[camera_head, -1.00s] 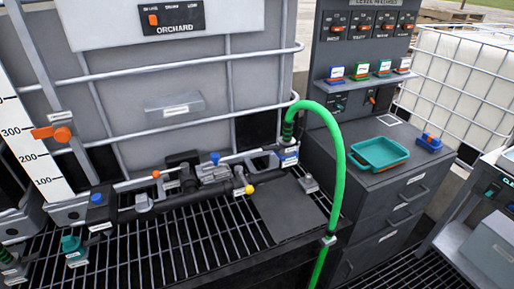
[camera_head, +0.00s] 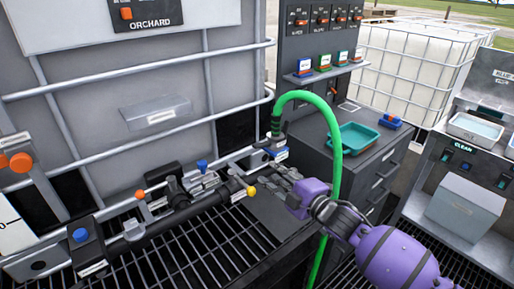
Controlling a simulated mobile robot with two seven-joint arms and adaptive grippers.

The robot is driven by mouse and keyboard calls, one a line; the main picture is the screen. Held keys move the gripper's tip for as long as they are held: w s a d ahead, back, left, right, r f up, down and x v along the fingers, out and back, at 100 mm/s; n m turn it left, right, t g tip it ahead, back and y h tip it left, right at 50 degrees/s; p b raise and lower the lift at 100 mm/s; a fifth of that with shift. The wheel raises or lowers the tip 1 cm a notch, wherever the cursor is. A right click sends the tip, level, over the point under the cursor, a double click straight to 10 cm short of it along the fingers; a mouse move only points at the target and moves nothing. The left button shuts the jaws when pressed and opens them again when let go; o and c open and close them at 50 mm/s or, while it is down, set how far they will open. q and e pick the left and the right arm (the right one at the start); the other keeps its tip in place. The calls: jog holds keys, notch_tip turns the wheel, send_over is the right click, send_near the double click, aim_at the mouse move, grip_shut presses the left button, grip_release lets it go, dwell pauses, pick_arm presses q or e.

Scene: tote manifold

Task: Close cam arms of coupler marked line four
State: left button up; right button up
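A coupler (camera_head: 276,137) joins the bright green hose (camera_head: 335,140) to the right end of the pipe manifold (camera_head: 190,195). A white and blue label (camera_head: 279,155) sits just below it, too small to read, so I cannot tell whether it is line four. The coupler's cam arms are too small to make out. My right gripper (camera_head: 284,176), with a purple wrist, reaches in from the lower right. It is just below and right of the coupler, apart from it. Its fingers blur into the dark grey background, so their opening is unclear. My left gripper is out of view.
The hose arches beside my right wrist and drops past the grating (camera_head: 205,250). A dark cabinet (camera_head: 370,175) holds a teal tray (camera_head: 354,137) and a blue and red item (camera_head: 390,121). A grey box (camera_head: 465,208) stands on the right-hand bench. The manifold carries blue, orange and yellow knobs.

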aim_at(261, 147)
jog(key=shift+n+y, duration=0.3)
jog(key=shift+n, duration=0.6)
jog(key=w+r, duration=0.1)
jog(key=r, duration=0.1)
jog(key=w+r, duration=0.2)
jog(key=shift+a+r, duration=0.15)
jog(key=shift+r, duration=0.05)
jog(key=x, duration=0.7)
jog(key=shift+w+r, duration=0.1)
jog(key=shift+w, duration=0.1)
jog(key=shift+a, duration=0.1)
grip_shut()
